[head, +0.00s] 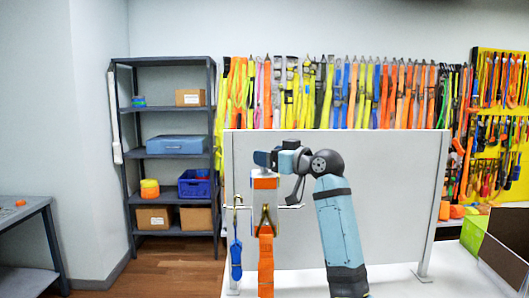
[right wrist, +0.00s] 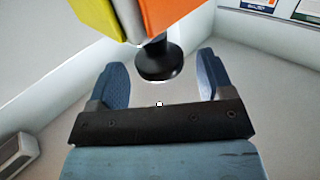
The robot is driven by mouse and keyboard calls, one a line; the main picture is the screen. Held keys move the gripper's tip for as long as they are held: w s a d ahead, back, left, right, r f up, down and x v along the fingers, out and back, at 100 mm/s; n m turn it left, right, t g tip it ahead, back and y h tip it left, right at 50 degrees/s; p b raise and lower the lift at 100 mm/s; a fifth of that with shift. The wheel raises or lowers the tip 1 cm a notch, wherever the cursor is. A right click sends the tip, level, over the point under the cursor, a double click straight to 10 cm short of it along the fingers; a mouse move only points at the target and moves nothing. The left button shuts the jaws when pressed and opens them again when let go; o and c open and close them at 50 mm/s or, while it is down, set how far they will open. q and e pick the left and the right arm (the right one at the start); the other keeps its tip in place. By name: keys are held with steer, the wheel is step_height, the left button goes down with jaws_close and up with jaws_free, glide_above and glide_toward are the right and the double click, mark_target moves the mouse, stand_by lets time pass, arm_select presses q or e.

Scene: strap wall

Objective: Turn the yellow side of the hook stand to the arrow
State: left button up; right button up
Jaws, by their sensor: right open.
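The hook stand (head: 265,183) stands in front of the white panel, with an orange face toward the head camera. Pale hook arms stick out at its sides; a blue strap (head: 236,262) hangs at its left and an orange strap (head: 266,255) at its front. My right gripper (head: 263,158) is at the top of the stand. In the right wrist view, the stand shows a yellow face (right wrist: 98,17) and an orange face (right wrist: 175,15), with a black round knob (right wrist: 162,66) between my open, apart fingers. I see no arrow. My left gripper is out of view.
The white panel (head: 395,180) stands close behind my right arm. A grey shelf (head: 172,105) with bins and boxes is at the back left. Straps hang along the back wall. A grey table (head: 25,215) is at the far left.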

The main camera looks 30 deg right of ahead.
steer(key=shift+x, duration=1.25)
steer(key=c, duration=1.2)
steer(key=shift+c, duration=0.2)
